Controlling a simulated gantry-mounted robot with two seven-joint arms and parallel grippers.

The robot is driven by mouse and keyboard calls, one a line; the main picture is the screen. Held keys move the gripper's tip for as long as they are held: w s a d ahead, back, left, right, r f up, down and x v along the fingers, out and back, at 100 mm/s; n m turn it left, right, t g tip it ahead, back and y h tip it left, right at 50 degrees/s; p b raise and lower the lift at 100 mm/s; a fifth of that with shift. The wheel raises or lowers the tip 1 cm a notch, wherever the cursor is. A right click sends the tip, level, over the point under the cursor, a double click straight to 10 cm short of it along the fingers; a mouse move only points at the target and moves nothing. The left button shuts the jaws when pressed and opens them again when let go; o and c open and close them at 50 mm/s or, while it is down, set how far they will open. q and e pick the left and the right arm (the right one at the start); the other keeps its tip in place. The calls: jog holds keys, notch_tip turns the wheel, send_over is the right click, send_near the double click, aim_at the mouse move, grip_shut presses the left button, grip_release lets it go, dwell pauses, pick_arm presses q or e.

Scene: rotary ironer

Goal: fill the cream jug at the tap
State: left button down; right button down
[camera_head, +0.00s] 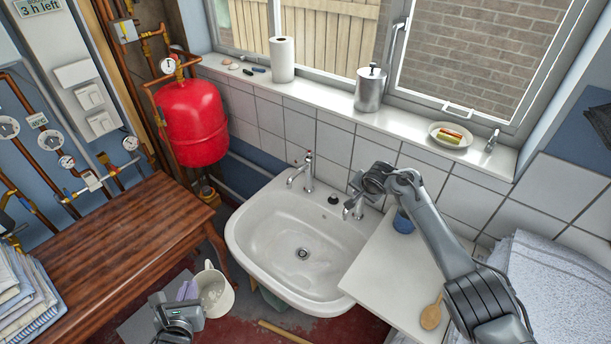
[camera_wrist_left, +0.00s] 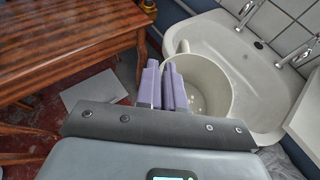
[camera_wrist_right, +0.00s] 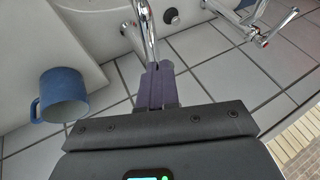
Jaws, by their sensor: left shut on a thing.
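The cream jug (camera_head: 219,292) hangs beside the basin's lower left, mouth up, clear of the taps. The left tap (camera_head: 304,174) has a red mark on top. My right gripper (camera_head: 360,188) is at the right tap (camera_head: 348,210). In the right wrist view its fingers (camera_wrist_right: 156,82) overlap the chrome; contact is unclear.
The white basin (camera_head: 245,230) stands under the window. A wooden table (camera_head: 120,235) is at the left, with a red tank (camera_head: 194,122) behind.

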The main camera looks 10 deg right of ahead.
pick_arm(q)
jog(key=shift+d+r, duration=0.1)
jog(key=shift+r, duration=0.15)
pick_arm(e)
jog(key=shift+d, duration=0.1)
dwell(0.3)
